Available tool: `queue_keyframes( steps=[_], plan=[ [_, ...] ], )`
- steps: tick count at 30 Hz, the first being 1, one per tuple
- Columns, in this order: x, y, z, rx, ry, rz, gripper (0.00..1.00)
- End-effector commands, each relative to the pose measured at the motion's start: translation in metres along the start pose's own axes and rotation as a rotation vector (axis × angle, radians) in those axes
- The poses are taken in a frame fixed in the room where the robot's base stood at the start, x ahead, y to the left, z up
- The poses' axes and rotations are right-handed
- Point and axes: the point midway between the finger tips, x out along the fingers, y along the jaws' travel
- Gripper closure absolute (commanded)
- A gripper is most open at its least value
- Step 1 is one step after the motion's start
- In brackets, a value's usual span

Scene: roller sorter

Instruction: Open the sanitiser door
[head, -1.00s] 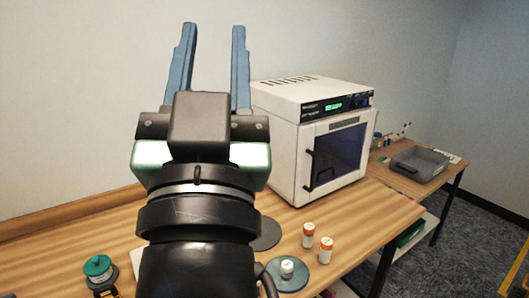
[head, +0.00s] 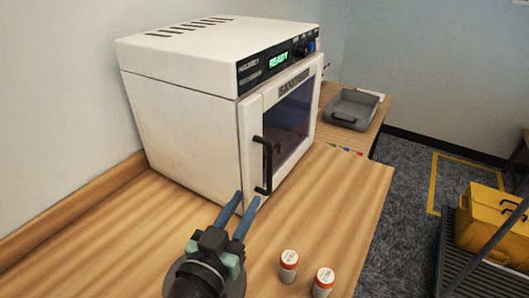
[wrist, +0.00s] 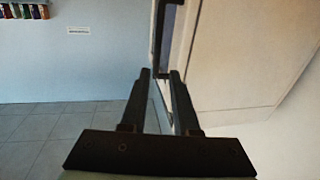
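The sanitiser (head: 180,95) is a white box on the wooden bench, with a lit green READY display. Its door (head: 298,120) has a dark window and looks shut. A black vertical bar handle (head: 268,168) sits on the door's left side. My gripper (head: 249,198) is open, its blue fingers pointing up toward the lower end of the handle, a little below and left of it. In the wrist view the gripper (wrist: 160,73) has an empty gap between its fingertips. The handle (wrist: 157,45) shows beyond the gap; the exact distance is unclear.
Two orange-and-white bottles (head: 289,265) stand near the bench's front edge, right of my arm. A grey tray (head: 352,108) rests on a further bench. A yellow case (head: 490,225) stands at the right.

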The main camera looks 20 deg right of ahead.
Motion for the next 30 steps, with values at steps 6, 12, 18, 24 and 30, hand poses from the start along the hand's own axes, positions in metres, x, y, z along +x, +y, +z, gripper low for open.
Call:
queue_keyframes(
  steps=[6, 12, 18, 24, 30],
  plan=[
    [0.021, 0.002, -0.001, -0.002, 0.001, 0.008, 0.71],
    [0.063, 0.002, -0.002, -0.001, 0.001, 0.007, 0.71],
    [0.101, 0.002, -0.001, -0.001, 0.0, 0.007, 0.71],
    [0.123, 0.002, 0.0, -0.001, 0.001, 0.005, 0.71],
    [0.129, 0.001, 0.001, -0.001, 0.0, 0.003, 0.71]
  ],
)
